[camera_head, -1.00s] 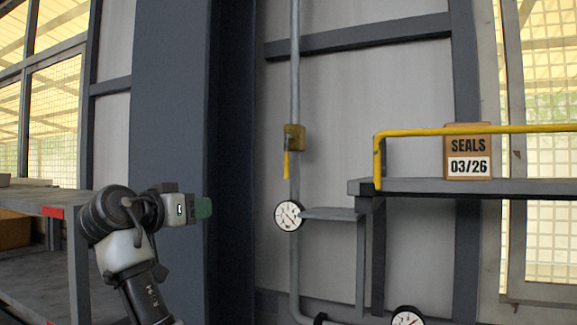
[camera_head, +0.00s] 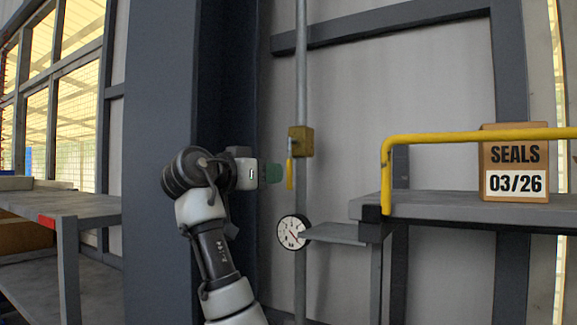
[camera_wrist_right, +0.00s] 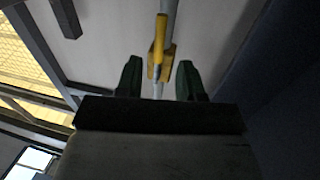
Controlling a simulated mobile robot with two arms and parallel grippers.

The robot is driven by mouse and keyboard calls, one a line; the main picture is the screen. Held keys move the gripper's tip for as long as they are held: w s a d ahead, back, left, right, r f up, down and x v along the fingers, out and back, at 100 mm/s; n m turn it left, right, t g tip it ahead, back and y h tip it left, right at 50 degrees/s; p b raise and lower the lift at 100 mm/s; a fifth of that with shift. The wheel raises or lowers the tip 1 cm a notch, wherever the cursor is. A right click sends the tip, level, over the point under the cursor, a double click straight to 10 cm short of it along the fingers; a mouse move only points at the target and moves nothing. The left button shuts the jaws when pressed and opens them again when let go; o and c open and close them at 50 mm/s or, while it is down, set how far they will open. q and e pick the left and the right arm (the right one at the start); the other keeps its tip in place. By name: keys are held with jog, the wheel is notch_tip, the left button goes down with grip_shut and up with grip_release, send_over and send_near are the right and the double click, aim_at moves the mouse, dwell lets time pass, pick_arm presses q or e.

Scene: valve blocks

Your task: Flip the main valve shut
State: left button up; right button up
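The main valve is a yellow block (camera_head: 301,141) on a vertical grey pipe (camera_head: 301,80). Its yellow lever (camera_head: 289,172) hangs straight down along the pipe. My right gripper (camera_head: 272,173), with dark green fingers, is just left of the lever in the head view. In the right wrist view the right gripper (camera_wrist_right: 158,80) is open, its two fingers apart and empty. The lever (camera_wrist_right: 160,40) shows ahead, lined up with the gap between the fingers. Whether the fingers reach around it I cannot tell. My left gripper is not in view.
A round gauge (camera_head: 292,232) sits on the pipe below the valve, beside a small grey ledge (camera_head: 335,234). A yellow rail (camera_head: 450,137) and a shelf with a SEALS box (camera_head: 515,165) stand right. A dark column (camera_head: 165,100) and a shelf (camera_head: 60,205) are left.

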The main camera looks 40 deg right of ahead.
aim_at(289, 174)
jog(key=d, duration=0.2)
jog(key=d+p, duration=0.1)
jog(key=d, duration=0.2)
jog(key=d+p, duration=0.1)
jog(key=d, duration=0.1)
jog(key=shift+w+d+f, duration=0.15)
jog(key=shift+w, duration=0.15)
jog(key=shift+a, duration=0.2)
jog(key=shift+c, duration=0.3)
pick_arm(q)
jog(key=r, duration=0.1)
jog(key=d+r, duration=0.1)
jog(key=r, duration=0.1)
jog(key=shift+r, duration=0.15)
pick_arm(e)
grip_shut()
jog(key=shift+d, duration=0.1)
